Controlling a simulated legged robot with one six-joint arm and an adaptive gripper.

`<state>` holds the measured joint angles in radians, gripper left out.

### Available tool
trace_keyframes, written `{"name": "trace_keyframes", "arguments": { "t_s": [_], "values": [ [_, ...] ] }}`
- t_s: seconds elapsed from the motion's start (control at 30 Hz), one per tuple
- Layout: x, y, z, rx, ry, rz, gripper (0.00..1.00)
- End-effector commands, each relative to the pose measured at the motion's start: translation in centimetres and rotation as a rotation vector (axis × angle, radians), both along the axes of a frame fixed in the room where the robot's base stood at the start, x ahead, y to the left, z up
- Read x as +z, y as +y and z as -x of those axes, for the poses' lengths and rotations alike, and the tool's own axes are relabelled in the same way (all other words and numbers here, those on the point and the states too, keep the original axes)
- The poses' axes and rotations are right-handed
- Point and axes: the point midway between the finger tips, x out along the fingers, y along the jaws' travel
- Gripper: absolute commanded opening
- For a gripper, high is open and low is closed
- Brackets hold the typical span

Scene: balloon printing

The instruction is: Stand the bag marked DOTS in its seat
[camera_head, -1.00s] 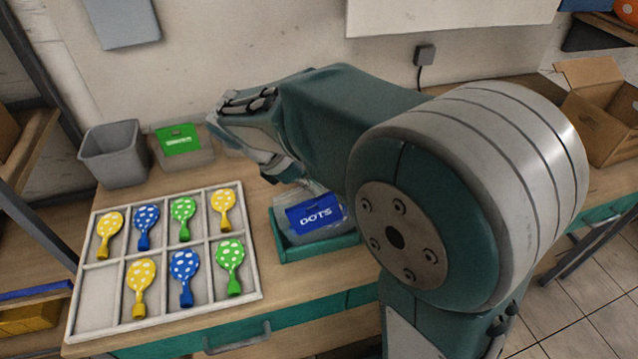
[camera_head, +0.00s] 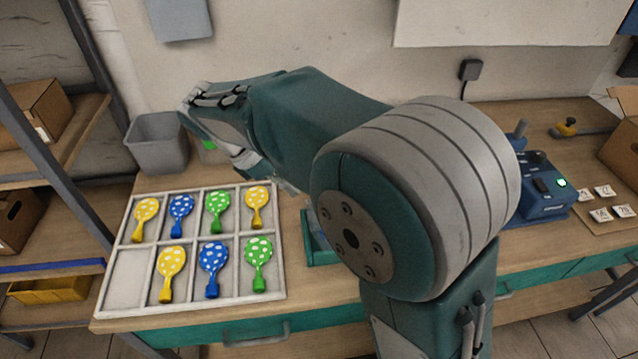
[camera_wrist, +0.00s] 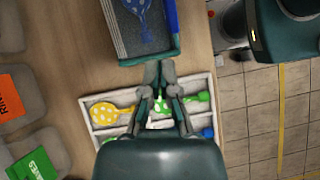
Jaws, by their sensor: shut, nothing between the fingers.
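The DOTS bag (camera_wrist: 143,28), clear with a blue balloon print and a blue header edge (camera_wrist: 172,14), shows at the top of the wrist view in the teal seat (camera_wrist: 128,61). Whether it stands fully upright I cannot tell. In the head view my arm hides the bag, and only the left side of the teal seat (camera_head: 318,250) shows. My gripper (camera_wrist: 158,66) is shut and empty, its fingertips close to the seat's near edge in the picture. I cannot tell whether they touch it. In the head view my arm mostly hides the fingers.
A white compartment tray (camera_head: 125,310) of spotted balloons lies left of the seat. A grey bin (camera_head: 160,145) stands behind it. A blue machine (camera_head: 540,190) stands right.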

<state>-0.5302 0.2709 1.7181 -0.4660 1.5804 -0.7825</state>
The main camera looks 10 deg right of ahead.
Motion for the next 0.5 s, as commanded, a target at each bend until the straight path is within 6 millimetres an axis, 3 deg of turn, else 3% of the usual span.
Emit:
{"name": "trace_keyframes", "arguments": {
  "t_s": [0.13, 0.43, 0.5],
  "values": [
    [-0.01, 1.35, -0.21, 0.001, 0.0, -0.001, 0.0],
    [0.02, 1.56, -0.23, -0.001, 0.001, -0.001, 0.0],
    [0.03, 1.48, -0.23, 0.0, 0.002, -0.004, 0.31]
  ]
}}
